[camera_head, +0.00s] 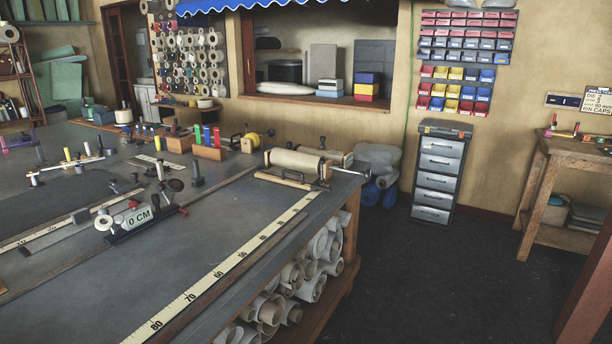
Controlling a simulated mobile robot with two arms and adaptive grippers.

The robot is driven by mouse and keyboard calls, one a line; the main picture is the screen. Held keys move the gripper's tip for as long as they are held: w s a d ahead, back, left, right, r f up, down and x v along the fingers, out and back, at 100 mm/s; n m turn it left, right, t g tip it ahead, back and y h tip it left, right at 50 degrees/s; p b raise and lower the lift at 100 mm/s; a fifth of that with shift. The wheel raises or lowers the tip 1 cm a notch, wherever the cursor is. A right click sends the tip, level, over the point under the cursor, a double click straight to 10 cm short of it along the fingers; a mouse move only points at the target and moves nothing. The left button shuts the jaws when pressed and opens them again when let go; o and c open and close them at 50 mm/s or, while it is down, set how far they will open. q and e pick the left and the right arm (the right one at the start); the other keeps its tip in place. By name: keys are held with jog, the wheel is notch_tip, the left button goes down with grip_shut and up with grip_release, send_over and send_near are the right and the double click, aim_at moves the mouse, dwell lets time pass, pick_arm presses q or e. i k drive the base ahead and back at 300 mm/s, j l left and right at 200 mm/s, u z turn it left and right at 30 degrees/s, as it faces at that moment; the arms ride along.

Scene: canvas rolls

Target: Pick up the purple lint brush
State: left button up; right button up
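A small purple object (17,142) lies at the far left edge of the big work table. No other purple brush stands out clearly. Neither of my grippers is in view.
The large grey work table (230,212) fills the left, with a yellow measuring strip (225,267), a 0 CM device (139,216) and a canvas roll (297,163). Rolls are stored beneath. A drawer cabinet (438,172) and wooden bench (578,150) stand right; dark floor between is clear.

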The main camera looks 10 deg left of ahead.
aim_at(36, 143)
jog(key=i+l+z, duration=0.35)
jog(key=i, duration=0.55)
jog(key=i+z, duration=0.4)
jog(key=i, duration=2.5)
jog(key=i+u, duration=0.2)
jog(key=i, duration=0.45)
jog(key=i+l+u, duration=0.15)
jog(key=i, duration=0.45)
jog(key=i+l+u, duration=0.2)
jog(key=i, duration=0.45)
jog(key=i+j+u, duration=0.25)
jog(key=u, duration=0.25)
jog(key=i+j+u, duration=0.1)
jog(key=i+u, duration=0.75)
jog(key=u, duration=0.15)
jog(key=i+l+u, duration=0.25)
jog(key=u, duration=0.25)
jog(key=i+j+u, duration=0.1)
jog(key=i+u, duration=0.15)
jog(key=i, duration=0.8)
jog(key=i+l+u, duration=0.2)
jog(key=i, duration=0.85)
jog(key=i+u, duration=0.1)
jog(key=i, duration=1.8)
jog(key=i+u, duration=0.85)
jog(key=i+l+u, duration=0.2)
jog(key=u, duration=0.25)
jog(key=i+u, duration=0.45)
jog(key=u, duration=0.15)
